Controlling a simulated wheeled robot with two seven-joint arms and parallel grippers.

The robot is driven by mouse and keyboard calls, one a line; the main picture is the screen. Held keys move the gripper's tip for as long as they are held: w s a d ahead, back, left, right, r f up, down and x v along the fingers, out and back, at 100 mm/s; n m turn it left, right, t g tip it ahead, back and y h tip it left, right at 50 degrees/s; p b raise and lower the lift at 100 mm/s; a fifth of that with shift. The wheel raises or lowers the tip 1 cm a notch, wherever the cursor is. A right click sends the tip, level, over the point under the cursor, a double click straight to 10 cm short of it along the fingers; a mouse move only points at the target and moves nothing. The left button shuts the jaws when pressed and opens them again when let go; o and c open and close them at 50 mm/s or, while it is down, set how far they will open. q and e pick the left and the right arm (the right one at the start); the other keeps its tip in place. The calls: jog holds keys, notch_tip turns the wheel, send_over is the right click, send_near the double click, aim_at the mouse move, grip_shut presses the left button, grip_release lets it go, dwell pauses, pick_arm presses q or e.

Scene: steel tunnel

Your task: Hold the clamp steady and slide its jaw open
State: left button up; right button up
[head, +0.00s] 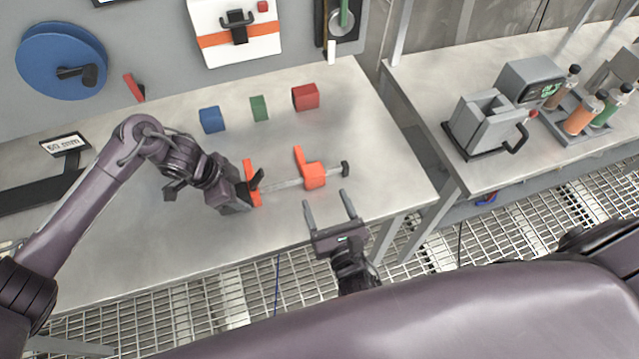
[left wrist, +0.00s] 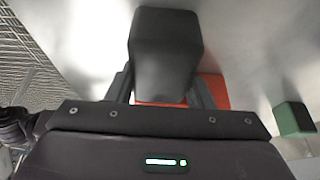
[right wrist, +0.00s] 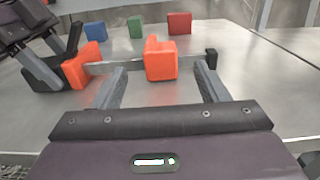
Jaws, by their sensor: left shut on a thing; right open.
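The clamp lies on the steel table, with an orange fixed end (head: 251,184) at the left, a grey bar (head: 283,186) and an orange sliding jaw (head: 314,176) toward the right. A dark knob (head: 345,168) is at the bar's right end. My left gripper (head: 253,190) is shut on the fixed end, partly hiding it. In the left wrist view a dark block-shaped part (left wrist: 165,55) and some orange show between the fingers. My right gripper (head: 330,208) is open and empty, in front of the sliding jaw. In the right wrist view the sliding jaw (right wrist: 160,60) appears between and beyond the fingertips.
Blue (head: 212,119), green (head: 259,107) and red (head: 305,96) blocks stand behind the clamp. A "60 mm" sign (head: 64,145) stands at the left. The table's front edge is close to my right gripper. A second bench (head: 500,180) with equipment stands at the right.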

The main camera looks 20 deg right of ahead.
jog(key=shift+s, duration=1.4)
pick_arm(q)
jog(key=o, duration=1.2)
jog(key=shift+c, duration=0.2)
